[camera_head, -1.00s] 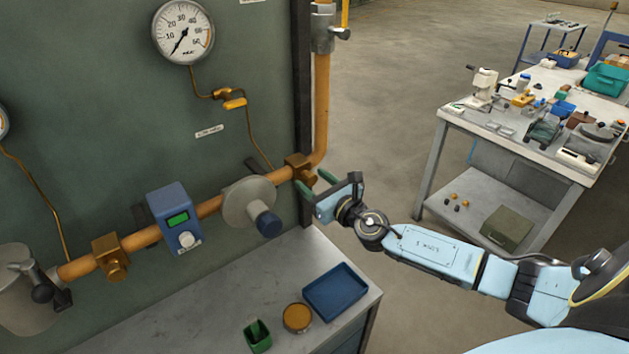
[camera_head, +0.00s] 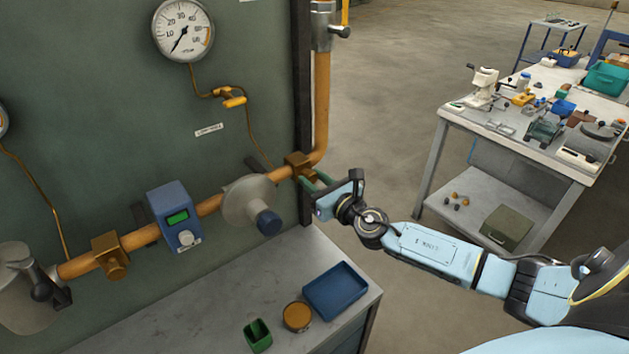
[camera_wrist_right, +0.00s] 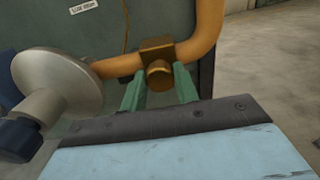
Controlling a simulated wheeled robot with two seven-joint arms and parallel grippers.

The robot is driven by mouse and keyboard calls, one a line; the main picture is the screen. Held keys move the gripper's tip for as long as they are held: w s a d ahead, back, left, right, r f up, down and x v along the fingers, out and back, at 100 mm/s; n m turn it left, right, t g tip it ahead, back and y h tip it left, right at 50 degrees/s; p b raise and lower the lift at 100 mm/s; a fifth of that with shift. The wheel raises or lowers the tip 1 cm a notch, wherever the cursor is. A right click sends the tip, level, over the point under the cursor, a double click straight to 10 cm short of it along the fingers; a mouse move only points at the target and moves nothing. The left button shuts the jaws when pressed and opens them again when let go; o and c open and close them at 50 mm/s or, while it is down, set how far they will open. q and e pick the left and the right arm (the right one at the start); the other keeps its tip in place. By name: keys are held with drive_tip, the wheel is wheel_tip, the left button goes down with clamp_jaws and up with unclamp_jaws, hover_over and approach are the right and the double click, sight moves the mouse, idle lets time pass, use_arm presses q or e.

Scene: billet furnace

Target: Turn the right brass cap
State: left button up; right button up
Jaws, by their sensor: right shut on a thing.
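The right brass cap (camera_wrist_right: 158,75) is a short round knob on the front of a brass block (camera_head: 297,160) at the right end of the orange pipe. In the head view the cap itself is mostly hidden by my gripper. My right gripper (camera_head: 308,182) reaches it from the front right. In the right wrist view the two green fingers of the gripper (camera_wrist_right: 160,88) lie on either side of the cap, shut on it. A similar left brass cap (camera_head: 117,271) sits farther left on the pipe. My left gripper is not in view.
A grey disc with a blue knob (camera_head: 268,222) and a blue box with a green display (camera_head: 175,218) stand left of my gripper. Below is a bench with a blue tray (camera_head: 337,290), a round tin (camera_head: 297,316) and a green bin (camera_head: 257,336).

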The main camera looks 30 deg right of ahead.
drive_tip(key=m+b, duration=0.1)
drive_tip(key=m, duration=0.3)
drive_tip(key=shift+m, duration=0.4)
drive_tip(key=m, duration=1)
drive_tip(key=shift+m+p, duration=0.7)
drive_tip(key=shift+m, duration=1.9)
drive_tip(key=o, duration=1)
drive_tip(key=shift+c, duration=0.2)
